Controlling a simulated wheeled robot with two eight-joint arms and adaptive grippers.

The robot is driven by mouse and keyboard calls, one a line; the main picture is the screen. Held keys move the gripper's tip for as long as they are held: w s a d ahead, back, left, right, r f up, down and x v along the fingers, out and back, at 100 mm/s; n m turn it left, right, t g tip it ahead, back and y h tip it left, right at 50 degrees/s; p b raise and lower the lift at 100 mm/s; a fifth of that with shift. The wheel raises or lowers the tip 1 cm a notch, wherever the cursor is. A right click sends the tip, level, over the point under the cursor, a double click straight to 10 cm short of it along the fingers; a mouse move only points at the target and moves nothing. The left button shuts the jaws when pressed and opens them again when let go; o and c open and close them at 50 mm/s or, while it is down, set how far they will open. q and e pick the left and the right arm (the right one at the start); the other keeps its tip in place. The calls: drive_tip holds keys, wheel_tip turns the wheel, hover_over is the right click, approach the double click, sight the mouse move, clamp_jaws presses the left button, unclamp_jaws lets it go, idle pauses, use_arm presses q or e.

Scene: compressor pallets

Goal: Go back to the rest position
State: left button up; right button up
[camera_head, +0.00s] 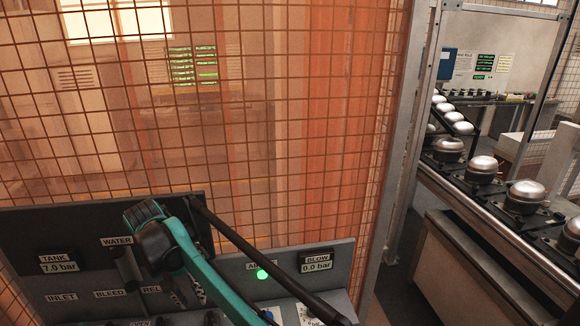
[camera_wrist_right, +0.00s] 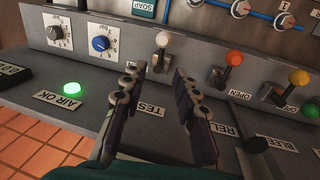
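My right gripper (camera_wrist_right: 159,78) shows in the right wrist view with its two dark fingers apart and nothing between them. It hangs over the sloped control panel (camera_wrist_right: 60,98), near the TEST label (camera_wrist_right: 144,105) and the RELIEF label (camera_wrist_right: 220,133). A white-knobbed lever (camera_wrist_right: 162,42) stands beyond the gap between the fingertips, apart from them. In the head view my teal and black right arm crosses the panel (camera_head: 228,268) from below; its fingers cannot be made out clearly there. My left gripper is not in view.
A green AIR OK light (camera_head: 263,274) glows on the panel. Levers with orange (camera_wrist_right: 234,58) and yellow (camera_wrist_right: 299,77) knobs stand to the right in the wrist view. Wire mesh (camera_head: 300,130) rises behind the panel. A conveyor with several silver-topped compressors (camera_head: 527,192) runs at right.

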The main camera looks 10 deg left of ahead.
drive_tip(key=w+d+r+m+t+y+b, duration=0.1)
drive_tip(key=d+r, duration=0.1)
drive_tip(key=d, duration=1.2)
drive_tip(key=w+d+r+m+t+y+b, duration=0.1)
drive_tip(key=w+d, duration=0.1)
drive_tip(key=d, duration=1.2)
drive_tip(key=s+d+f+t+b, duration=0.1)
drive_tip(key=s+d+f, duration=0.3)
drive_tip(key=d, duration=0.3)
drive_tip(key=s+d+f+m+t, duration=0.1)
drive_tip(key=s+d+f+t, duration=0.1)
drive_tip(key=d, duration=0.5)
drive_tip(key=s+d+f+t+b, duration=0.1)
drive_tip(key=s+d+f, duration=0.4)
drive_tip(key=s+d, duration=0.1)
drive_tip(key=shift+s+d+f+t+b, duration=0.3)
drive_tip(key=shift+s+d+f, duration=0.1)
drive_tip(key=shift+s, duration=0.1)
